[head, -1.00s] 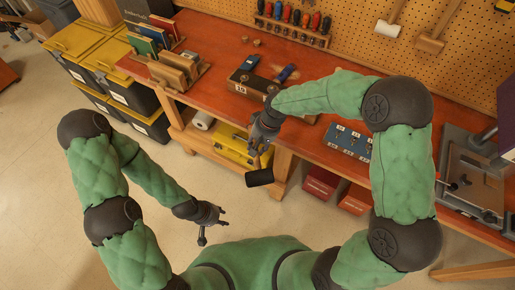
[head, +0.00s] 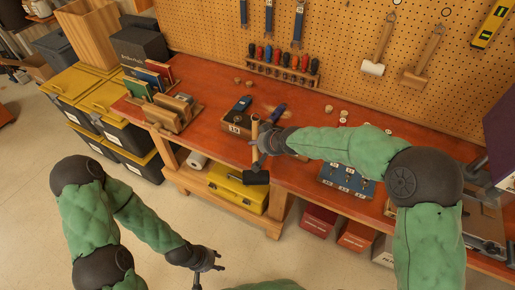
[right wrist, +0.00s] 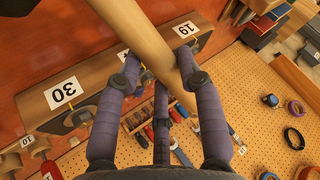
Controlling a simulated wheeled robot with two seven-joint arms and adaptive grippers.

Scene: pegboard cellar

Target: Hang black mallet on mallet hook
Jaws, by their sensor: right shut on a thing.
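The black mallet has a pale wooden handle (head: 255,130) and a black head (head: 256,178). My right gripper (head: 265,146) is shut on the handle, above the head, with the head hanging down in front of the bench edge. The right wrist view shows the handle (right wrist: 142,35) crossing between the fingers. A white-headed mallet (head: 373,68) and a wooden mallet (head: 418,76) hang on the pegboard (head: 345,35). I cannot tell which fitting is the mallet hook. My left gripper (head: 211,270) is low in front of the bench, fingers apart and empty.
A yellow toolbox (head: 238,188) sits on the lower shelf. Floor in front is clear.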

